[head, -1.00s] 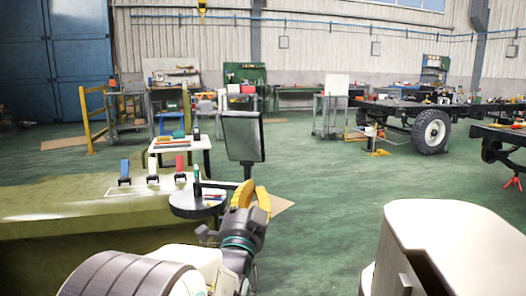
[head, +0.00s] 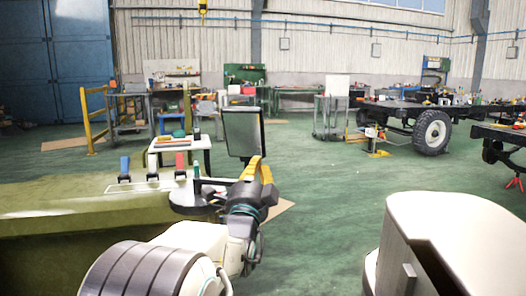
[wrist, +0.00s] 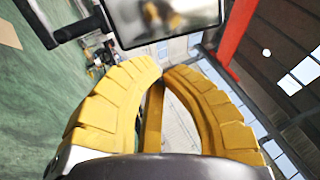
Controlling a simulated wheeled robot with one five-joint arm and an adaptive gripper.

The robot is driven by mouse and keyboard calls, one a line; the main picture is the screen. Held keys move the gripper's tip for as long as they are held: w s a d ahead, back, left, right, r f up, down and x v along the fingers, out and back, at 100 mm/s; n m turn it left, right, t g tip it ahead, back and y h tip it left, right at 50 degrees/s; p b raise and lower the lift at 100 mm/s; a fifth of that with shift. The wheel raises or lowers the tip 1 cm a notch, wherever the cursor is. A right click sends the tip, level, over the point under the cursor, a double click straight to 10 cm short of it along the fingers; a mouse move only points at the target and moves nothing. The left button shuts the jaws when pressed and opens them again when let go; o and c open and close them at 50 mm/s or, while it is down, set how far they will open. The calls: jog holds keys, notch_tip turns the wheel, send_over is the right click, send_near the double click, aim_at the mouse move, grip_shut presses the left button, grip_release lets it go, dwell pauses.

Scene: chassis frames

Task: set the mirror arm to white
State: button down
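The black-framed mirror (head: 243,132) stands upright at the middle. Its dark arm (head: 215,181) runs left to a round dark base (head: 188,200) with a green-topped post (head: 196,170). A blue marker (head: 125,168), a white marker (head: 152,168) and a red marker (head: 180,164) stand in a row left of the base. My gripper (head: 259,163) is at the mirror's lower right edge. In the wrist view, my gripper's yellow fingers (wrist: 163,68) have a narrow gap with nothing held. The mirror (wrist: 165,20) and a black bar (wrist: 75,30) lie beyond the tips.
The markers stand on a large olive-green body (head: 80,210). A white table (head: 180,145) with items is behind it. A pale rounded block (head: 450,235) is at front right. Green floor (head: 330,190) is open between.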

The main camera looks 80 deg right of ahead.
aim_at(264, 142)
jog(key=b+x, duration=0.4)
jog(key=x, duration=0.2)
jog(key=shift+d+f, duration=0.1)
jog(key=shift+d, duration=0.25)
jog(key=shift+b+x, duration=0.85)
jog(key=shift+r, duration=0.2)
